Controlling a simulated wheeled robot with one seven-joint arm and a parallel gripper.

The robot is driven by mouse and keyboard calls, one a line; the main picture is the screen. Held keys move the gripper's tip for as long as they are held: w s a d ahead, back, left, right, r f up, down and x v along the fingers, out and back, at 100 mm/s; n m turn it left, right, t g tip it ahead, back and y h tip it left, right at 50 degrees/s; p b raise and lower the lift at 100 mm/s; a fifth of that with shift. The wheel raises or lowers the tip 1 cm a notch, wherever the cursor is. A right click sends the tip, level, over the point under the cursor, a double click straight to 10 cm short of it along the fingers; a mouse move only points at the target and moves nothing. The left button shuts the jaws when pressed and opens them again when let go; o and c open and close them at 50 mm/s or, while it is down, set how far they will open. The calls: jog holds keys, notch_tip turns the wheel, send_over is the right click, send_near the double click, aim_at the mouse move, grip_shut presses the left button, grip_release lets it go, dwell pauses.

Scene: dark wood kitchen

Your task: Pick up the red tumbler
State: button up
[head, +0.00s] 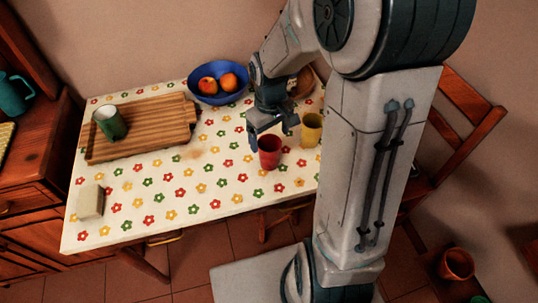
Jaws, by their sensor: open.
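The red tumbler (269,152) stands upright on the flower-patterned tablecloth, near the right part of the table. My gripper (271,133) points down just above and behind it, with its fingers spread. One finger shows at the tumbler's left and the other at its upper right. I cannot tell whether the fingers reach below the rim or touch the tumbler. Nothing shows held in the gripper.
A yellow tumbler (311,130) stands close at the right, beside my arm. A blue bowl (219,98) with fruit is behind. A wooden tray (150,145) carries a green mug (111,123). A pale block (90,202) lies front left. The table's front middle is clear.

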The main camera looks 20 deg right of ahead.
aim_at(269, 150)
jog(key=shift+w+a+f, duration=0.1)
jog(key=shift+f, duration=3.3)
jog(key=c, duration=1.1)
